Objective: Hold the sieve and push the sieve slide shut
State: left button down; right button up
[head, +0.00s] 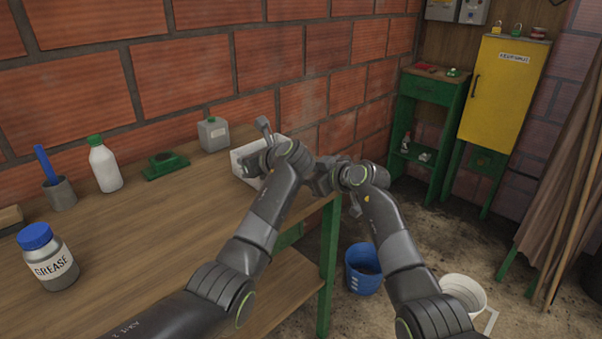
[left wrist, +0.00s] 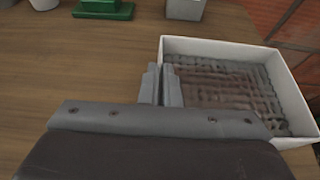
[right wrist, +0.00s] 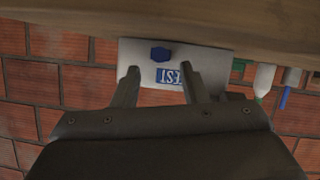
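The sieve (left wrist: 293,85) is a white open box with a brown mesh-like floor, standing on the wooden table. It also shows in the head view (head: 240,163), partly hidden behind my left wrist. My left gripper (left wrist: 162,70) is closed with its two fingers at the left wall of the sieve, seemingly pinching it. In the right wrist view, which looks upside down, a pale end face (right wrist: 215,58) carries a blue knob (right wrist: 160,54) and a blue "TEST" label. My right gripper (right wrist: 159,70) is open and empty in front of it. I cannot make out the slide's position.
On the table (head: 190,215) stand a grease jar (head: 48,262), a white bottle (head: 104,168), a green block (head: 165,165) and a grey canister (head: 213,135). A blue bucket (head: 362,272) and white bucket (head: 465,292) stand on the floor. The brick wall is close behind.

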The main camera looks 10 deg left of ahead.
jog(key=shift+x, duration=1.85)
grip_shut()
